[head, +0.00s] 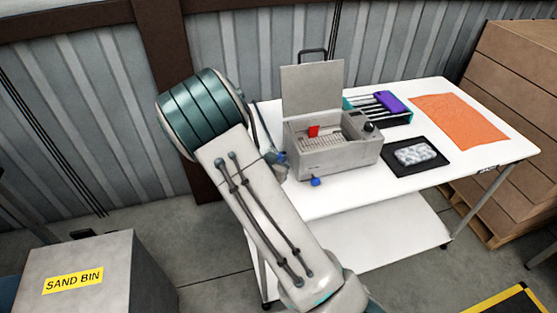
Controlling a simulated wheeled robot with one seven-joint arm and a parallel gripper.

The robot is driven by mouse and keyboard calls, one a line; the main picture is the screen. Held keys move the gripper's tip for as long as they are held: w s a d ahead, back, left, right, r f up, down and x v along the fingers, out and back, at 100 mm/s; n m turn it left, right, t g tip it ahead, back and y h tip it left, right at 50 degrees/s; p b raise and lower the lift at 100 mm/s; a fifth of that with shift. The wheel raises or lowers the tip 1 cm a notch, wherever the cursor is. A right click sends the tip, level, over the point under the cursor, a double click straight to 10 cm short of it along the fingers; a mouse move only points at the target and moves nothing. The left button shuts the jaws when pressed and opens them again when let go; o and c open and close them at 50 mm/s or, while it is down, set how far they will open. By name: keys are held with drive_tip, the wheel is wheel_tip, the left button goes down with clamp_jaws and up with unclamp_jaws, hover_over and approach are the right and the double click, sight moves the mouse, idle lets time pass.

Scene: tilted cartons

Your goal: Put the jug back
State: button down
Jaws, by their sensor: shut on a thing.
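My arm crosses the middle of the head view, and its wrist end lies behind my large teal-banded joint. A small part of my gripper (274,157) shows past the arm, at the left edge of the white table, just left of a grey open-lidded box (335,160). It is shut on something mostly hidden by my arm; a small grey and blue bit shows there. I cannot make out a jug clearly. The grey box has its lid raised, a slotted rack and a red piece inside, and a dark knob. A small blue piece (315,181) is at its lower front.
The white table (465,170) also holds a dark mat (398,172) with a pale clear pack, a teal-edged rack with a purple item (391,102), and an orange cloth (453,120). A grey sand bin (105,265) is lower left. Stacked cartons (515,75) stand right.

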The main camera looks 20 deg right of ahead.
drive_tip(key=shift+f, duration=0.15)
drive_tip(key=c, duration=1.5)
unclamp_jaws()
drive_tip(key=shift+c, duration=0.2)
